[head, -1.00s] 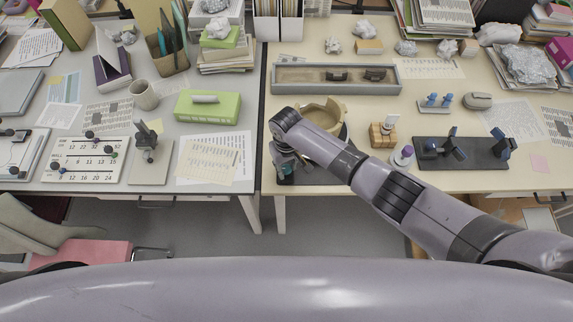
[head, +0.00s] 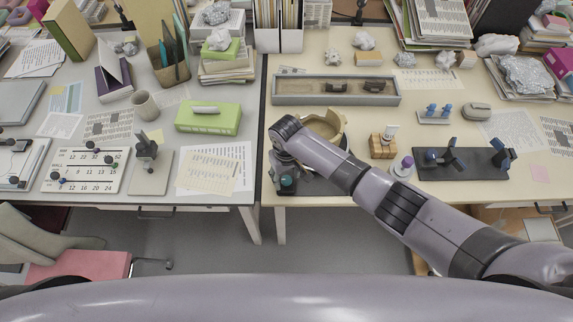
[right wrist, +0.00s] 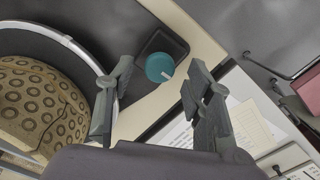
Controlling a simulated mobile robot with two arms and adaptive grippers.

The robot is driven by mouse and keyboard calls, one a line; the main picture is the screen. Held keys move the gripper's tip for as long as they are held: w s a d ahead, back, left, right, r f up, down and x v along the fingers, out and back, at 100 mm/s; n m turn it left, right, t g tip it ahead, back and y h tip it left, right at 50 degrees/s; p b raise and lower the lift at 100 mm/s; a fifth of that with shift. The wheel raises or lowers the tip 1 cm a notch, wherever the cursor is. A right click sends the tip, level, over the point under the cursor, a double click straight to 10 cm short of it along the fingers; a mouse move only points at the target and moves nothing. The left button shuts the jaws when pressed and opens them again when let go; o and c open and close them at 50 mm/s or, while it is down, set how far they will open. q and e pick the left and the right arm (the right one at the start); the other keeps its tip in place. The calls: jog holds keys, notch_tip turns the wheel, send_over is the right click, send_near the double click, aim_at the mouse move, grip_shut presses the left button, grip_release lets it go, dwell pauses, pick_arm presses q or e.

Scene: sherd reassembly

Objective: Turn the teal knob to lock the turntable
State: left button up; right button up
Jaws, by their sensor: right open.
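The teal knob (head: 288,181) is at the front left corner of the right-hand table. In the right wrist view the round knob (right wrist: 159,67), with a pale mark on its edge, sits on a dark base plate (right wrist: 163,52). The turntable (right wrist: 82,52) is a dark disc with a light rim, beside the knob. It carries a tan, ring-patterned vessel (right wrist: 40,105), which is a partial bowl (head: 328,126) in the head view. My right gripper (right wrist: 157,78) is open, its fingers either side of the knob in the picture; contact is not visible. My left gripper is out of view.
A grey tray (head: 335,101) with dark pieces lies behind the bowl. A wooden block (head: 383,146), a purple-topped container (head: 403,166) and a dark stand (head: 470,164) are to the right.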

aim_at(286, 182)
notch_tip(286, 182, up, 11)
dwell(0.3)
jog(key=shift+f, duration=0.1)
dwell(0.4)
jog(key=s+f+y, duration=0.1)
jog(key=s+y, duration=0.2)
jog(key=s, duration=0.6)
jog(key=s+d+r+m+t+h, duration=0.1)
jog(key=s+d+r+m+t, duration=0.1)
jog(key=s+d, duration=0.6)
jog(key=s+d+r+m+t+h, duration=0.15)
jog(key=s+d, duration=0.35)
jog(key=d, duration=0.7)
notch_tip(286, 182, down, 31)
jog(key=s+g+b, duration=0.1)
jog(key=s+b, duration=0.1)
jog(key=b, duration=0.3)
jog(key=s+d+f+g+b, duration=0.1)
jog(key=s+d+f+b, duration=0.2)
jog(key=s+f, duration=1.3)
notch_tip(286, 182, down, 2)
jog(key=shift+d+f+n, duration=0.2)
jog(key=shift+n, duration=0.25)
